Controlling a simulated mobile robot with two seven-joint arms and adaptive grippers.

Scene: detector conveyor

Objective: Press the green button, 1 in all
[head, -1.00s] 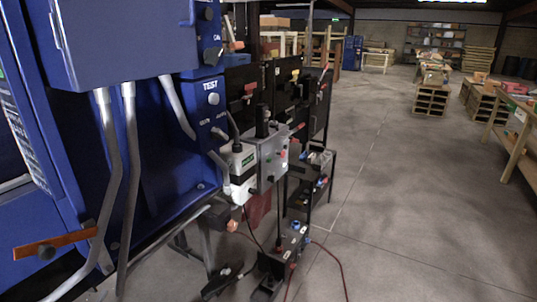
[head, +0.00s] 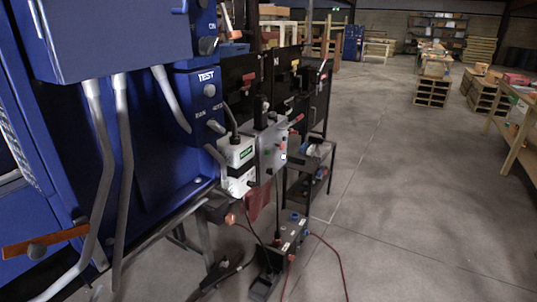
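A grey control box (head: 271,146) stands to the right of the blue machine. Its face carries small coloured controls, with what looks like a green button (head: 267,152) among them, too small to make out clearly. A white box (head: 239,156) with a green label sits just to its left.
The large blue machine (head: 150,150) with grey conduits and a TEST panel (head: 208,90) fills the left. Black equipment and cables (head: 279,250) are on the floor below the boxes. Open floor (head: 400,200) lies to the right, with pallets (head: 431,92) and a wooden bench (head: 520,125) beyond.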

